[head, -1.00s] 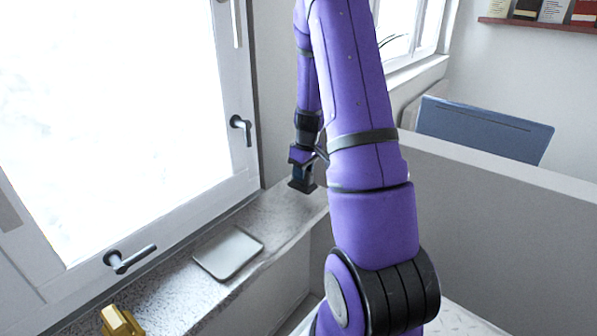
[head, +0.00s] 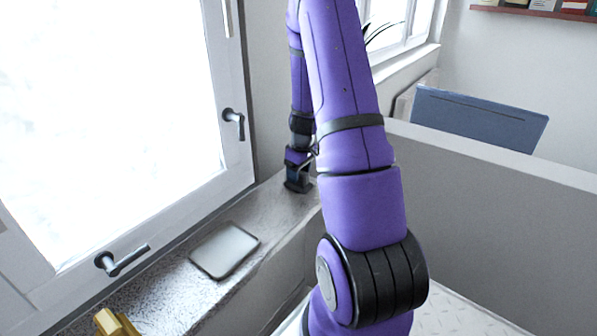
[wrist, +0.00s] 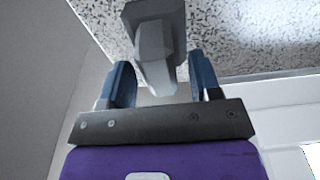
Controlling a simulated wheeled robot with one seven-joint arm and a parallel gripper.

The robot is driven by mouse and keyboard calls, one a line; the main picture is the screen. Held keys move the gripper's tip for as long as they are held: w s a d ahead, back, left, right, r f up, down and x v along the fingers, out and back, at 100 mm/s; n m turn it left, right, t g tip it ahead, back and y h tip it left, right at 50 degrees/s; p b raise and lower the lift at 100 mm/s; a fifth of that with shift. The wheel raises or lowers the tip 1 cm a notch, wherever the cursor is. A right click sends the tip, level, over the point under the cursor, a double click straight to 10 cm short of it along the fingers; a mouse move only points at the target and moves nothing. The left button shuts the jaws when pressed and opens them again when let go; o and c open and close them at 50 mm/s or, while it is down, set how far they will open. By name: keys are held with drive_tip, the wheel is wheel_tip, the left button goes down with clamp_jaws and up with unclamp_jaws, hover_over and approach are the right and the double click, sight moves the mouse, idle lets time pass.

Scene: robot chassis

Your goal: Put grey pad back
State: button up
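The grey pad (head: 225,250) is a thin, flat plate with rounded corners. It lies on the speckled stone windowsill in the head view, in front of the window. My gripper (head: 298,186) is at the far end of the sill, beyond the pad and apart from it. In the wrist view my gripper (wrist: 160,68) has its two blue fingers spread apart. A grey angular object (wrist: 153,38) shows over the speckled surface, and its narrow end appears between or just beyond the fingers. I cannot tell whether they touch it. The pad is not recognisable in the wrist view.
The windowsill (head: 180,293) runs along the window, with a yellow object (head: 115,322) at its near end. Two window handles (head: 122,260) (head: 234,122) stick out from the frame. A grey partition (head: 480,205) and a blue panel (head: 478,118) stand to the right.

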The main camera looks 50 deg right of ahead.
sight(302, 172)
wheel_tip(302, 172, up, 12)
drive_tip(key=s, duration=0.1)
drive_tip(key=a+r+t, duration=0.1)
drive_tip(key=a+r, duration=0.8)
drive_tip(key=s+a+r+t, duration=0.1)
drive_tip(key=s+a+r, duration=0.5)
drive_tip(key=a, duration=0.5)
drive_tip(key=s+a+r+t, duration=0.1)
drive_tip(key=s+a+r, duration=0.5)
drive_tip(key=s+a, duration=0.5)
drive_tip(key=shift+s+m+t, duration=0.3)
drive_tip(key=shift+m+t, duration=0.1)
